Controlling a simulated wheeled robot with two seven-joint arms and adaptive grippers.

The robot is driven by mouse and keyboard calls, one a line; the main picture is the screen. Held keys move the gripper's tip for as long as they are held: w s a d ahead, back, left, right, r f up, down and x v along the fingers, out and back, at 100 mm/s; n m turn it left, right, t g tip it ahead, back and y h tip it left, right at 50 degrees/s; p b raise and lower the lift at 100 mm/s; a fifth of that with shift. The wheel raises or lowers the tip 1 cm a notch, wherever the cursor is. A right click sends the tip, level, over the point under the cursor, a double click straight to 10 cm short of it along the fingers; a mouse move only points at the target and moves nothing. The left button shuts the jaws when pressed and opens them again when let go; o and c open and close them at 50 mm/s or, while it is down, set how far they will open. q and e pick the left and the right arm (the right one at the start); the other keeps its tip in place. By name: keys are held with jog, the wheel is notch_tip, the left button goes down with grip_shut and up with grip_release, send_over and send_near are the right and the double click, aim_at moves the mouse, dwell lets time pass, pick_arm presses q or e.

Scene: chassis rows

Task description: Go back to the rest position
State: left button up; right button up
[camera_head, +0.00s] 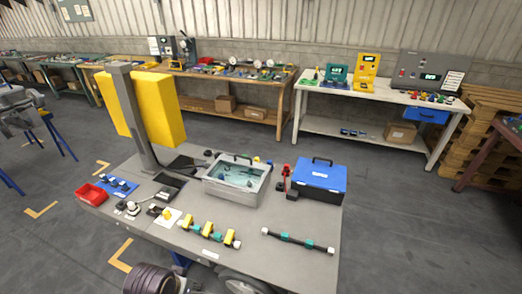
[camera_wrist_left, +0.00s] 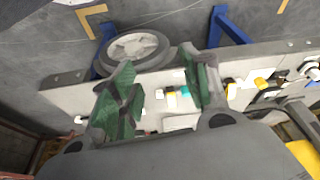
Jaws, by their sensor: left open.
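My left gripper (camera_wrist_left: 158,62) shows in the left wrist view, its two green-padded fingers spread apart with nothing between them. Past the fingers are the grey worktable's edge (camera_wrist_left: 70,95), a grey wheel (camera_wrist_left: 135,48) and blue legs. I cannot tell the exact distance from the fingers to the table. In the head view I cannot make out the left gripper. My right gripper is in neither view.
The grey table (camera_head: 280,212) holds a water-filled metal tank (camera_head: 208,182), a blue-lidded case (camera_head: 320,176), a red bin (camera_head: 91,194), a black bar with green fittings (camera_head: 298,241) and a yellow-clamped bar (camera_head: 208,232). A yellow panel post (camera_head: 132,115) rises at its back left. Open floor lies right.

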pick_arm(q)
jog(key=s+a+f+g, duration=0.1)
jog(key=s+f, duration=0.1)
jog(key=f, duration=1.5)
jog(key=s+f, duration=0.2)
jog(key=f, duration=1.4)
jog(key=s+a+f, duration=0.2)
jog(key=s+f, duration=0.7)
jog(key=s, duration=0.2)
jog(key=s+a+f+g, duration=0.1)
jog(key=s+a+f, duration=0.1)
jog(key=s+f, duration=0.8)
jog(key=shift+s+a+f+y, duration=0.15)
jog(key=shift+s+f+y, duration=0.05)
jog(key=shift+s+y, duration=0.15)
